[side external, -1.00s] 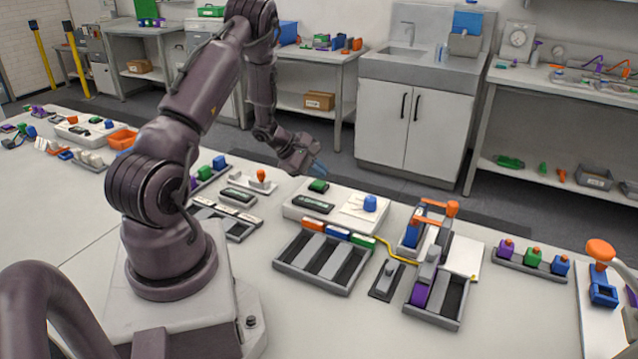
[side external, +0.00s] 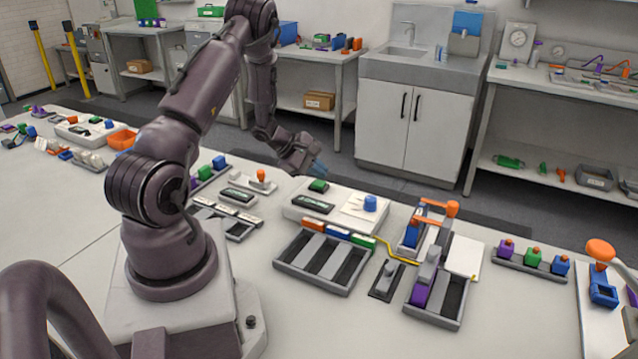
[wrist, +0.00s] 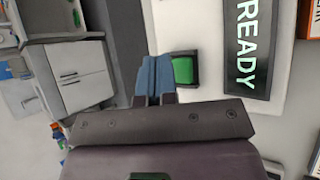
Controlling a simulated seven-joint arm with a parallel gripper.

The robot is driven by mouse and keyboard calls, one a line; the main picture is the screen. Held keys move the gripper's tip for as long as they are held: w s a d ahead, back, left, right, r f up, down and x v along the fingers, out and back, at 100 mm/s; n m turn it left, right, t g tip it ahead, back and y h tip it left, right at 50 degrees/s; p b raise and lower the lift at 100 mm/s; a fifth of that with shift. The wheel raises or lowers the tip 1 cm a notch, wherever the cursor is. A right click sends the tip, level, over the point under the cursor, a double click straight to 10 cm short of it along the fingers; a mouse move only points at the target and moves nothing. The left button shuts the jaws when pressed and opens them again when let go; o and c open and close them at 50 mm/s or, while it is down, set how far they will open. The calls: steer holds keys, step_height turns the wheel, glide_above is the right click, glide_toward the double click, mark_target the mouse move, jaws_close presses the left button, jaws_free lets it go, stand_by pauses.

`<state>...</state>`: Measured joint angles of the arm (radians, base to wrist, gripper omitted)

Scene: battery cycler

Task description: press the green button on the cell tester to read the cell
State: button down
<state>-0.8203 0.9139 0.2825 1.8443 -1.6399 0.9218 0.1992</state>
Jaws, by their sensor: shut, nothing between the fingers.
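The cell tester (side external: 289,214) is a white box on the bench with a green button (side external: 318,186) near its back edge, a dark display (side external: 312,203) and a blue knob-like part (side external: 370,203). In the wrist view the green button (wrist: 183,69) sits in a dark square frame, and the display (wrist: 247,45) reads READY. My gripper (side external: 319,168) is above and behind the button in the side view. In the wrist view its blue fingertips (wrist: 153,72) are together and empty, just left of the button's frame. I cannot tell the exact height gap.
In front of the tester stands a grey tray (side external: 318,270) with orange, blue and green blocks along its back edge. A yellow cable (side external: 400,258) runs right to an orange-and-blue fixture (side external: 437,209). A small orange-topped stand (side external: 261,175) is left of the tester.

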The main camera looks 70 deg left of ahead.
mark_target(318, 184)
steer(key=shift+f, duration=0.15)
steer(key=shift+f, duration=0.3)
stand_by(0.3)
steer(key=shift+f, duration=0.5)
stand_by(0.7)
steer(key=shift+r, duration=0.9)
steer(key=shift+r, duration=0.15)
steer(key=shift+r, duration=2.4)
